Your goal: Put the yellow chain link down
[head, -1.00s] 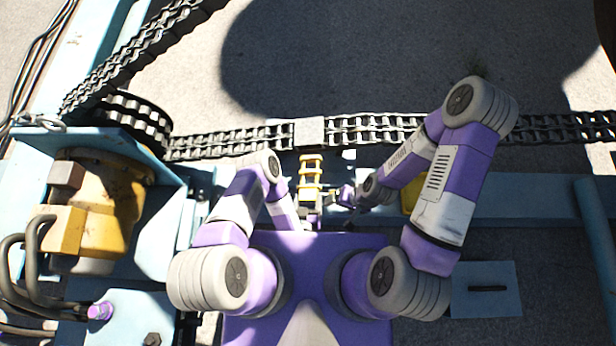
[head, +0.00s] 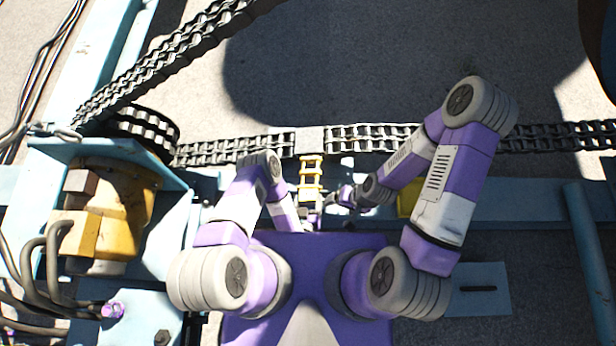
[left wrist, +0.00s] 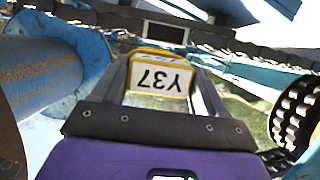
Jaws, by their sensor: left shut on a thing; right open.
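The yellow chain link (head: 311,178) shows in the head view just on the near side of a grey block in the chain. In the left wrist view the yellow link (left wrist: 160,78) fills the space between the fingers, its white plate reading Y37 upside down. My left gripper (left wrist: 162,85) is shut on it. In the head view my left gripper (head: 309,214) is small and partly hidden by my own body. My right gripper (head: 334,198) is open and empty, close to the right of the link. Whether the link touches anything below is not visible.
A dark chain (head: 375,137) runs across behind the link, with the grey block (head: 311,140) in it. A blue beam (head: 515,198) lies to the right. Yellow-orange machinery (head: 110,205) and a chain sprocket (head: 145,133) stand at left. Grey ground (head: 400,60) is open beyond.

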